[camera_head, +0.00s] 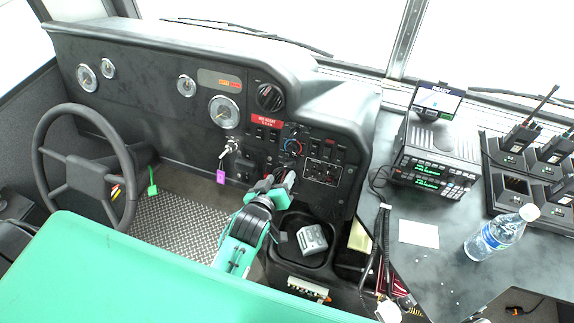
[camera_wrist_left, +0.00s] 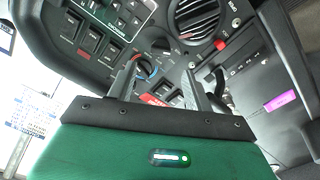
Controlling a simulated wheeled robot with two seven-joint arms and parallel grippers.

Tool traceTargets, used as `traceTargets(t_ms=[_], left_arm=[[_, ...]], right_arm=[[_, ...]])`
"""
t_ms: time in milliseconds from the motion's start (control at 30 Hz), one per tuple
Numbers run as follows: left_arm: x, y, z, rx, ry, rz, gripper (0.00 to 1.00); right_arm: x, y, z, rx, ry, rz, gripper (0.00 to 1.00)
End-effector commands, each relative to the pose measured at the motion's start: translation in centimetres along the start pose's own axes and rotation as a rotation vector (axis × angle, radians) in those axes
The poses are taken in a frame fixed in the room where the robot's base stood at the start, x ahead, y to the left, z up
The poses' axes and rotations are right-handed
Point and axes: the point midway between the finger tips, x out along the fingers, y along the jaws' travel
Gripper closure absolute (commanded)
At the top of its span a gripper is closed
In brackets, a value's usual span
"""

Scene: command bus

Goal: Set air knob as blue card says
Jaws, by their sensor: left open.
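The dash panel carries a small round knob with a blue and red arc (camera_head: 292,147), which looks like the air knob. It also shows in the left wrist view (camera_wrist_left: 146,70), partly hidden behind a finger. A second black knob (camera_wrist_left: 166,47) sits beside it. My left gripper (camera_head: 285,182) is open and empty, in front of and below these knobs; in the left wrist view its two fingers (camera_wrist_left: 161,80) point at the panel. I cannot make out a blue card. A blank-looking white card (camera_head: 418,233) lies on the grey counter.
A purple tag (camera_head: 221,177) hangs left of my gripper. A grey box (camera_head: 311,239) lies in the bin below. The counter holds a radio (camera_head: 437,150), a bottle (camera_head: 497,235) and handset chargers (camera_head: 515,185).

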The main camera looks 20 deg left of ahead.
Motion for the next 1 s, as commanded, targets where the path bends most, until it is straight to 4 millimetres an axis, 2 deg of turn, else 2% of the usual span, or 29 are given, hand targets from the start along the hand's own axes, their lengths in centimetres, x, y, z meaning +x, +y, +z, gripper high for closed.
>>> traceTargets(t_ms=[200,400,600,833,867,1000], left_arm=[[4.0,0.0,-0.1,0.001,0.000,0.000,0.48],[6.3,0.0,0.0,0.002,0.000,-0.001,0.48],[7.2,-0.1,0.0,0.001,-0.001,-0.001,0.48],[7.2,-0.1,0.0,0.001,-0.001,-0.001,0.48],[7.2,-0.1,0.0,0.001,-0.001,-0.001,0.52],[7.2,-0.1,0.0,0.001,-0.001,-0.001,0.80]], right_arm=[[-0.2,0.0,0.5,0.000,-0.006,0.000,0.64],[-0.3,0.0,0.7,0.000,-0.008,0.000,0.64],[-0.3,0.0,0.6,0.000,-0.004,0.000,0.64],[-0.2,0.0,0.5,-0.001,-0.002,0.000,0.64],[-0.2,0.0,0.4,-0.001,-0.002,0.000,0.64],[-0.2,-0.1,0.4,-0.001,-0.002,-0.001,0.64]])
